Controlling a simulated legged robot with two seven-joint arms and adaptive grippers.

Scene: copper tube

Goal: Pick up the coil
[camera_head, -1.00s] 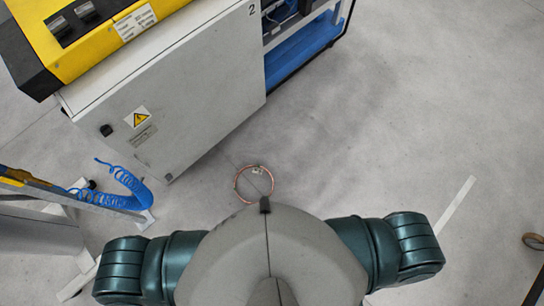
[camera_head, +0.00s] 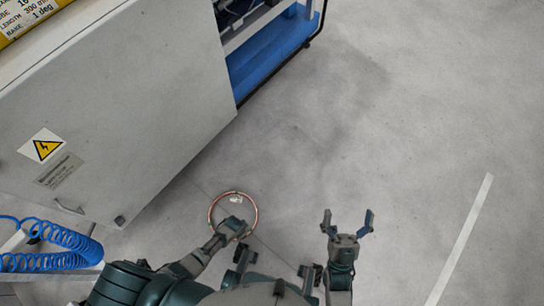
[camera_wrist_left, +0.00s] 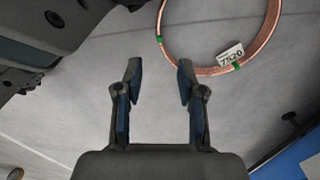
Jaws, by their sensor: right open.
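The copper coil (camera_head: 211,210) lies flat on the grey floor, a thin ring with a small white tag at its far side. In the left wrist view the coil (camera_wrist_left: 200,71) shows at the upper right, with green bands and the white tag. My left gripper (camera_head: 234,226) overlaps the coil's near edge in the head view. In the wrist view the left gripper (camera_wrist_left: 158,70) is open and empty, its fingers apart, with the coil beyond and to the right. My right gripper (camera_head: 348,219) is open and empty, to the right of the coil.
A white machine cabinet (camera_head: 130,110) with a warning sign stands at the left. A blue coiled hose (camera_head: 50,245) is at the lower left. The floor right of the coil is clear, with a white line (camera_head: 462,235) on it.

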